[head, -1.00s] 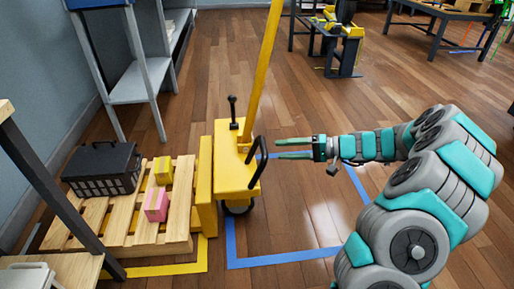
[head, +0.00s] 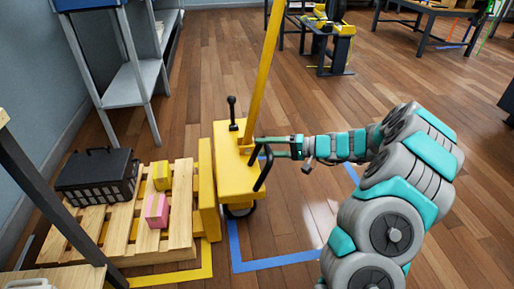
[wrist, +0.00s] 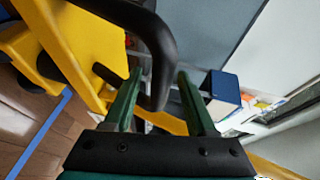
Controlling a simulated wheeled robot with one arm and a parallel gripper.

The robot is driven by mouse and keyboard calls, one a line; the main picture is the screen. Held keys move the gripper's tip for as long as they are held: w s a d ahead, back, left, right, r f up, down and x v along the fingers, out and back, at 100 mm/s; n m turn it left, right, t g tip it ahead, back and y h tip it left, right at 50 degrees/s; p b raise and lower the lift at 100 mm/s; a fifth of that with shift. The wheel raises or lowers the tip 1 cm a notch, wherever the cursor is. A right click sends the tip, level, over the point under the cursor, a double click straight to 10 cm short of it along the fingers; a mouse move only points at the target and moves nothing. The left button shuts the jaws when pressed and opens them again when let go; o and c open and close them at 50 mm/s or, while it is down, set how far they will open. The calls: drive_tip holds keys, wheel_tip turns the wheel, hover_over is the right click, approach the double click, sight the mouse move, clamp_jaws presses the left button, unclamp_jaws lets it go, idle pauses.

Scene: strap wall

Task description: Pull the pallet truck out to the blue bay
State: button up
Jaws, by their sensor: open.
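The yellow pallet truck (head: 236,178) stands with its tall yellow pole (head: 262,75) upright and a black loop handle (head: 264,170) on its right side. Its left side is against the wooden pallet (head: 180,225). My gripper (head: 268,146) is at the top of this handle, coming from the right. In the wrist view the black handle (wrist: 162,55) passes between my two open green fingers (wrist: 158,90), which are not closed on it. The blue bay outline (head: 275,262) lies on the floor to the right of the truck, partly hidden by my arm.
A black crate (head: 97,178), a yellow box (head: 162,176) and a pink box (head: 156,211) sit on the pallet. A yellow floor line (head: 175,278) runs in front. A grey shelf (head: 130,85) stands behind left. The wooden floor around the blue outline looks clear.

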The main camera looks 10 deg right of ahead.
drive_tip(key=shift+x, duration=1.4)
drive_tip(key=shift+c, duration=0.4)
clamp_jaws()
